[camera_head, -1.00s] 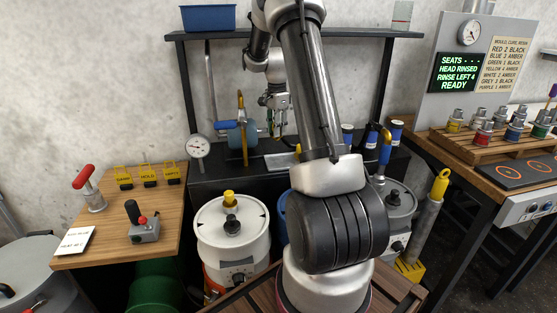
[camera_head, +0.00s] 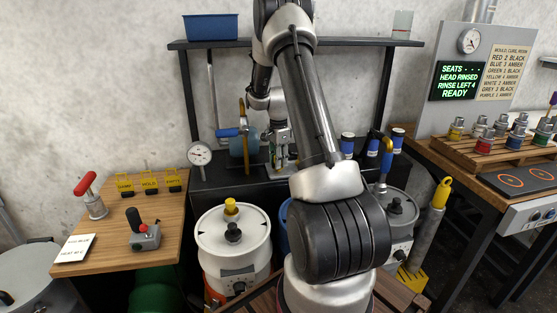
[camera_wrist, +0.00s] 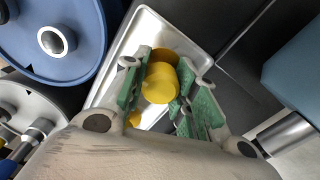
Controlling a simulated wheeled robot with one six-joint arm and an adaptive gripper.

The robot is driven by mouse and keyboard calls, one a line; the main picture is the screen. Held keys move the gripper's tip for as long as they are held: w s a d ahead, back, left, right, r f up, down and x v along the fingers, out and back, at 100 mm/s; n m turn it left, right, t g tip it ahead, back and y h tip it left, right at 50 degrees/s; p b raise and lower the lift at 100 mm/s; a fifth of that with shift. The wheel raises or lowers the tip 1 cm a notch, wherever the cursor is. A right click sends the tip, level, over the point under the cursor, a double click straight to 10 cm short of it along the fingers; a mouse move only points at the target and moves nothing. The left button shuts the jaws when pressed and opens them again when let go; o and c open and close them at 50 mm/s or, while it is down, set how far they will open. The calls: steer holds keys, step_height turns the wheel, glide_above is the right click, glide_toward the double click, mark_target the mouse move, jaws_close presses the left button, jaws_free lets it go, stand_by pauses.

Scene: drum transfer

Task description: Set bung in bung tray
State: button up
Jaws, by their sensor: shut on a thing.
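My gripper (camera_wrist: 160,88) is shut on the yellow bung (camera_wrist: 158,82), which shows between its green-padded fingers in the wrist view. The bung tray (camera_wrist: 142,28), a shallow pale metal tray, lies beneath the gripper in that view. The bung is over the tray's inside; I cannot tell whether it touches the floor of the tray. In the head view my gripper (camera_head: 279,164) points down at the black bench behind my arm. The bung is too small to make out there.
A blue drum top (camera_wrist: 85,65) with an open hole lies left of the tray in the wrist view. A white drum (camera_head: 233,250) stands before the bench. A gauge (camera_head: 199,154) and blue-capped containers (camera_head: 372,145) flank the gripper area.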

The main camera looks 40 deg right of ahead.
steer(key=o, duration=1.1)
step_height(320, 180, up, 12)
steer(key=s+a+r+n+t, duration=0.1)
steer(key=s+a+r+n, duration=0.45)
steer(key=a+r, duration=0.4)
steer(key=s+a+r+n+t, duration=0.1)
steer(key=s+a+r+n, duration=0.3)
steer(key=s, duration=0.4)
steer(key=s+a+r+n+t, duration=0.1)
steer(key=s+a+r+n, duration=0.3)
steer(key=s, duration=0.4)
steer(key=s+a+f+n+t, duration=0.1)
steer(key=s+a+f+n, duration=0.2)
steer(key=s+n, duration=0.3)
steer(key=s+a, duration=0.1)
steer(key=s, duration=0.2)
steer(key=shift+s, duration=0.25)
